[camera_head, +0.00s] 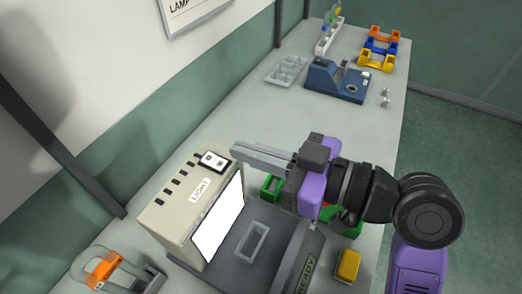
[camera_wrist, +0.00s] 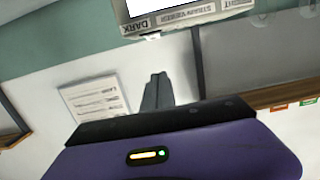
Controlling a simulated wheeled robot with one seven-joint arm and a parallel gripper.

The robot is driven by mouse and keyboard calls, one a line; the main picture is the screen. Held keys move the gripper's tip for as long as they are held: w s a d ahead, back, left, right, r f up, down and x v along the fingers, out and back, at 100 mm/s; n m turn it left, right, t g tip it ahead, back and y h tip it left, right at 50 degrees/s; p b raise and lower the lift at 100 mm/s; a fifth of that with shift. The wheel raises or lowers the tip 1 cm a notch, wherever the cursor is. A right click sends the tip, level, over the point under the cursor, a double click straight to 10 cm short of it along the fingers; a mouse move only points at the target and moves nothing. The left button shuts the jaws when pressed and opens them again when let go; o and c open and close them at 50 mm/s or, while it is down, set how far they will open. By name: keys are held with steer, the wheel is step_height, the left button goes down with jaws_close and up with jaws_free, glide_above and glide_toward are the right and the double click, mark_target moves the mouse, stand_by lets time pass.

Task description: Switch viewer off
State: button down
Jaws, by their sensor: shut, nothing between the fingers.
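The viewer (camera_head: 172,215) is a beige box with a bright white lit panel (camera_head: 218,220) on its side and a label reading LIGHT. A white switch plate with a black border (camera_head: 213,161) sits on its top near the far end. My gripper (camera_head: 236,151) is shut and empty, with its long grey fingers reaching left beside the switch plate. I cannot tell whether the tips touch it. In the wrist view the shut fingers (camera_wrist: 156,84) point toward the viewer (camera_wrist: 185,20), whose edge shows lettering including DARK. The switch is not visible there.
A dark tray-like base (camera_head: 220,266) lies in front of the lit panel, with a READY plate beside it. A yellow block (camera_head: 347,266) and green pieces lie near my arm. A blue device (camera_head: 336,82) and coloured holders (camera_head: 379,47) stand farther back.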

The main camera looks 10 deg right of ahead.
steer(key=p, duration=0.1)
glide_above(221, 164)
steer(key=shift+s+d+f, duration=0.2)
steer(key=shift+s+d, duration=0.05)
steer(key=shift+d, duration=0.05)
steer(key=f, duration=0.3)
steer(key=shift+w+a+f+p, duration=0.15)
steer(key=shift+w+a+p, duration=0.1)
steer(key=shift+p, duration=0.1)
steer(key=shift+f, duration=0.5)
